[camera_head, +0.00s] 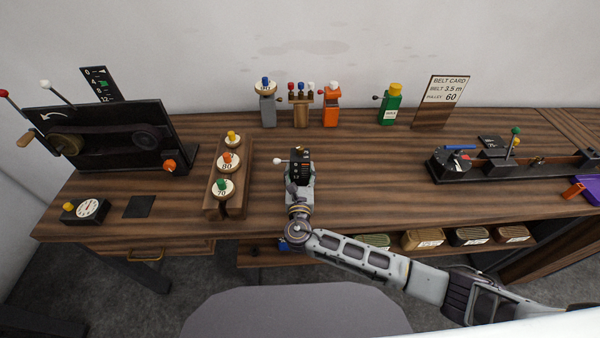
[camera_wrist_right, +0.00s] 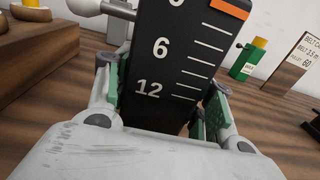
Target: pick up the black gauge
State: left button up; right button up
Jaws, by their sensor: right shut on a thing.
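The black gauge (camera_head: 300,160) is an upright black block with a white scale and a white-knobbed pin out to its left. It stands over the middle of the wooden bench. My right gripper (camera_head: 299,178) is shut on it from the front. In the right wrist view the gauge (camera_wrist_right: 165,65) shows the numbers 6 and 12 and an orange mark, between the green finger pads. Whether its base touches the bench is hidden by the gripper. My left gripper is not in view.
A wooden rack (camera_head: 211,200) with several numbered round pieces is just left of the gauge. Coloured holders, including an orange one (camera_head: 331,104), stand behind it near the wall. A black belt machine (camera_head: 110,140) is at the left.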

aim_at(300, 153)
jog(key=shift+r, duration=0.15)
jog(key=shift+r, duration=4.95)
jog(key=shift+f, duration=0.15)
jog(key=shift+f+b, duration=2.5)
jog(key=shift+f, duration=1.8)
jog(key=shift+f, duration=0.55)
jog(key=shift+f, duration=0.1)
jog(key=shift+f, duration=0.15)
